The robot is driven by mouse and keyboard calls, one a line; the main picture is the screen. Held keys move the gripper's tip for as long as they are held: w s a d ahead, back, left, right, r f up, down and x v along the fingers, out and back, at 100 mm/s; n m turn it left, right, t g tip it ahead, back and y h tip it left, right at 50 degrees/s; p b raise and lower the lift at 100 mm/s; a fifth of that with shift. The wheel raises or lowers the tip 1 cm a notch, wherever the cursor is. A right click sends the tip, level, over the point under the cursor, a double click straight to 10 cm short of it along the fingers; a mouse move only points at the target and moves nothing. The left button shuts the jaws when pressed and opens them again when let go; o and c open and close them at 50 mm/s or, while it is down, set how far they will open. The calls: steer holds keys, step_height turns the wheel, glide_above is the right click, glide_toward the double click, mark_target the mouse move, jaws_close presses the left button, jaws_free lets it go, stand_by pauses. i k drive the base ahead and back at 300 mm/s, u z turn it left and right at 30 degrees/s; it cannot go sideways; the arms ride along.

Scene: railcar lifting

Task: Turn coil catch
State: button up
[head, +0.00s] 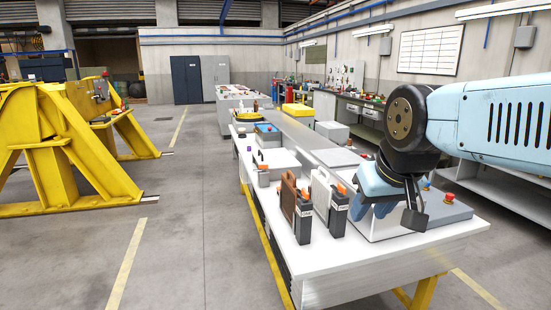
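Several upright units with orange tabs on top stand near the front of the white bench (360,262): a brown-and-black one (297,207), a grey-and-black one (330,202) and a smaller grey one (262,175) farther back. I cannot tell which part is the coil catch; the orange tabs are small here. My gripper (412,212) hangs at the right, over the grey sloped box (445,212) and right of the units. One dark fingertip shows clearly; the rest is hidden by my wrist, so its opening and any contact with the box are unclear.
A red button (449,198) sits on the grey box. A blue-topped case (267,134) and a yellow round item (247,116) are farther along the bench. A yellow steel frame (60,145) stands left, with clear floor (190,220) between. Shelving (500,185) lines the right side.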

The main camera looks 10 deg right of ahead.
mark_target(263, 166)
steer(key=z, duration=0.05)
steer(key=i, duration=1.2)
steer(key=u, duration=0.3)
